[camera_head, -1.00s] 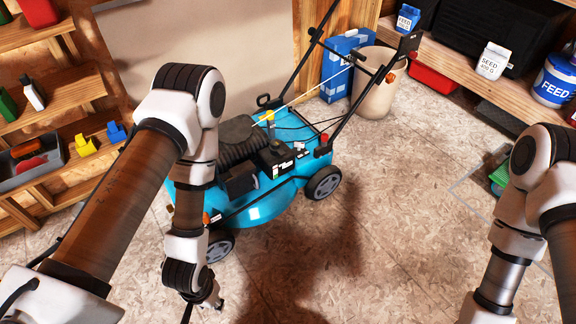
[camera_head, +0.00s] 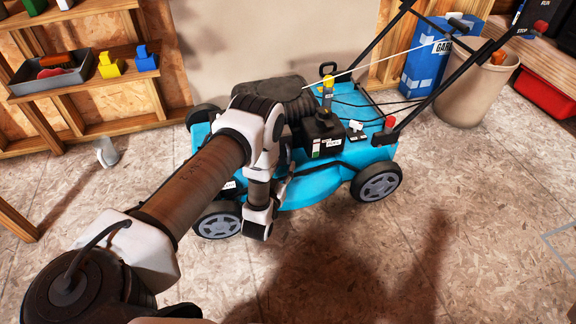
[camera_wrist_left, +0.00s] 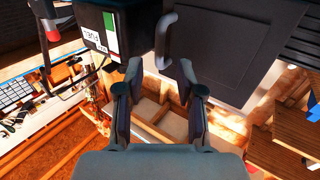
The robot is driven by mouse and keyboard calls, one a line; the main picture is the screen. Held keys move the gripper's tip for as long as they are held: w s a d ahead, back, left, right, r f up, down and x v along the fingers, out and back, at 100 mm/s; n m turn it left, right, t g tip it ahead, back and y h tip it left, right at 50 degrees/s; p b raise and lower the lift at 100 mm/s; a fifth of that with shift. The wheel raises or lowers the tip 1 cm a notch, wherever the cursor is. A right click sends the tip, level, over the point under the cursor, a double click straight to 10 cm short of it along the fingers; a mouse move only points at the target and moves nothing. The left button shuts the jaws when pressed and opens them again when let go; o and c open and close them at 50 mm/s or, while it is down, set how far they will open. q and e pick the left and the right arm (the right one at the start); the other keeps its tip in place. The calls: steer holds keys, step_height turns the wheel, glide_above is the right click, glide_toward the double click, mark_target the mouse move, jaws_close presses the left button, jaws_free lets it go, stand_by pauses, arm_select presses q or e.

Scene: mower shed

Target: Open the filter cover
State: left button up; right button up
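The teal lawn mower (camera_head: 320,185) stands on the floor in the head view, its engine on top. The filter cover looks to be the dark flat panel (camera_wrist_left: 235,45) in the left wrist view, with a grey bar handle (camera_wrist_left: 166,38) along its left side. It appears closed. In the head view my left arm hides this part. My left gripper (camera_wrist_left: 163,88) is open and empty, its two fingertips just below the handle in the picture; I see no contact. In the head view the gripper (camera_head: 284,186) is partly hidden at the mower's near side. My right gripper is out of view.
A black box with a FUEL label (camera_head: 324,138) sits right of the cover area. A yellow-topped part (camera_head: 328,95) and a pull cord are close by. The mower's handlebar (camera_head: 470,75) rises to the right. Shelves (camera_head: 90,80) stand left. The floor in front is clear.

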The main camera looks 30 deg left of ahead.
mark_target(289, 157)
arm_select(q)
steer(key=b+x, duration=0.1)
steer(key=x, duration=0.3)
steer(key=shift+w+f, duration=0.1)
steer(key=shift+w, duration=0.05)
jaws_close()
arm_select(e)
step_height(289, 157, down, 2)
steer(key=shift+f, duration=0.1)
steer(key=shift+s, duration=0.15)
